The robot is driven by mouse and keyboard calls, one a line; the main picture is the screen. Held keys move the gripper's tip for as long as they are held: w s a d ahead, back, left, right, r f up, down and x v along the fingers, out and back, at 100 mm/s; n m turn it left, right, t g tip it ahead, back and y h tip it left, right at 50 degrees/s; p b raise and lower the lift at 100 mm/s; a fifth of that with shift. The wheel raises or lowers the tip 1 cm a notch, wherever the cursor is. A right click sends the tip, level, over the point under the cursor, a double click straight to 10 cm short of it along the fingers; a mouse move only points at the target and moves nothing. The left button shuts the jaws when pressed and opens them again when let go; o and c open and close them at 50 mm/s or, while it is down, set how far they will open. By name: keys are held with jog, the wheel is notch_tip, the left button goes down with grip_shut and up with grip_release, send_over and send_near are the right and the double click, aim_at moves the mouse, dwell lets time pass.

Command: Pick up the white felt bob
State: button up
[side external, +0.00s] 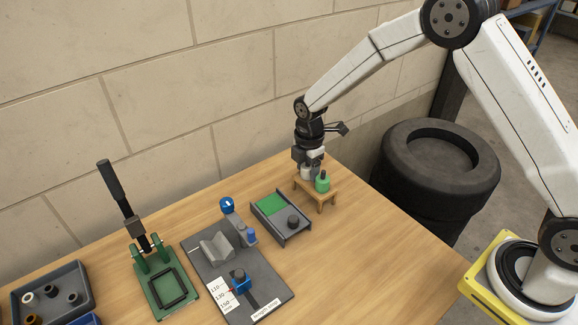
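My gripper (309,174) points down over the small wooden stand (328,194) at the back right of the table. A small pale, whitish piece (305,173) shows at the fingertips, beside a green bottle-like piece (322,183) on the stand. It may be the white felt bob, but it is too small and partly covered to be sure. I cannot tell whether the fingers are open or shut on it. A white ring-like piece (28,299) also lies in the grey tray (78,277) at the far left.
A grey channel with a green pad (270,205) stands left of the stand. Further left are a dark plate with a grey V-block (216,247) and a green lever press (160,285). Black tyres (430,190) stand beyond the table's right edge. The table's right front is clear.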

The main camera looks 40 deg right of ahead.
grip_shut()
jog(key=shift+r, duration=0.1)
jog(key=shift+r, duration=4.95)
jog(key=a+f, duration=0.1)
jog(key=a, duration=1)
jog(key=shift+s+a+f, duration=0.3)
jog(key=shift+s+f, duration=0.05)
jog(key=shift+s, duration=0.05)
